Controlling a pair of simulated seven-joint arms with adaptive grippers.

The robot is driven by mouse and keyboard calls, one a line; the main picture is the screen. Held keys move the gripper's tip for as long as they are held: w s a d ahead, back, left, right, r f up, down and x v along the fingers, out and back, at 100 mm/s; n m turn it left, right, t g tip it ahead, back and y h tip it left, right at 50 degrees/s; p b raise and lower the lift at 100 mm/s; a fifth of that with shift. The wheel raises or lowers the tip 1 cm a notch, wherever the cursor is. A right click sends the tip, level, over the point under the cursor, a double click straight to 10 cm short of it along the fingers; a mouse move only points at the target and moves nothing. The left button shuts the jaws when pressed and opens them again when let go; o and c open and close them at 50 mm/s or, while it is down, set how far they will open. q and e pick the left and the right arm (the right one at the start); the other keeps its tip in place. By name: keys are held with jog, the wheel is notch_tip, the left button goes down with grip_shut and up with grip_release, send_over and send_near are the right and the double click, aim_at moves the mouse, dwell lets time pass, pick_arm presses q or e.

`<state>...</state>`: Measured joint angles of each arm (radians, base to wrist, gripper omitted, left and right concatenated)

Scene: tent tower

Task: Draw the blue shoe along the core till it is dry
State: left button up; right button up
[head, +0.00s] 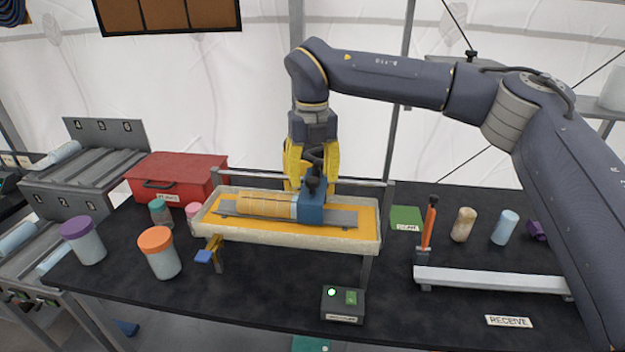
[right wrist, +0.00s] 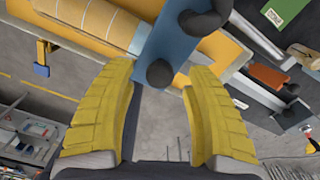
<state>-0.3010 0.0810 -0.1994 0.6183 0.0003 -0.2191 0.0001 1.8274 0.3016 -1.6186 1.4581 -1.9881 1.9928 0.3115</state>
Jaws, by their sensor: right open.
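The blue shoe (head: 311,210) sits at the right end of the tan, banded core (head: 265,204), over a grey rail in a long tray (head: 290,234) with a yellow-orange inside. The shoe has dark round knobs and also shows in the right wrist view (right wrist: 181,38), beside the pale end of the core (right wrist: 97,20). My right gripper (head: 311,180) has yellow fingers and is open, right at the shoe. In the right wrist view, one dark knob shows between the open fingertips (right wrist: 160,72). I cannot tell whether the fingers touch it. My left gripper is not in view.
A red toolbox (head: 176,178) and lidded jars, one orange-topped (head: 159,252), stand left of the tray. A small box with a lit green light (head: 342,304) stands in front. A white rail with an orange upright (head: 490,281) and small cylinders are at right.

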notch_tip(320, 180, up, 11)
dwell(0.4)
jog(key=shift+f, duration=0.15)
dwell(1.0)
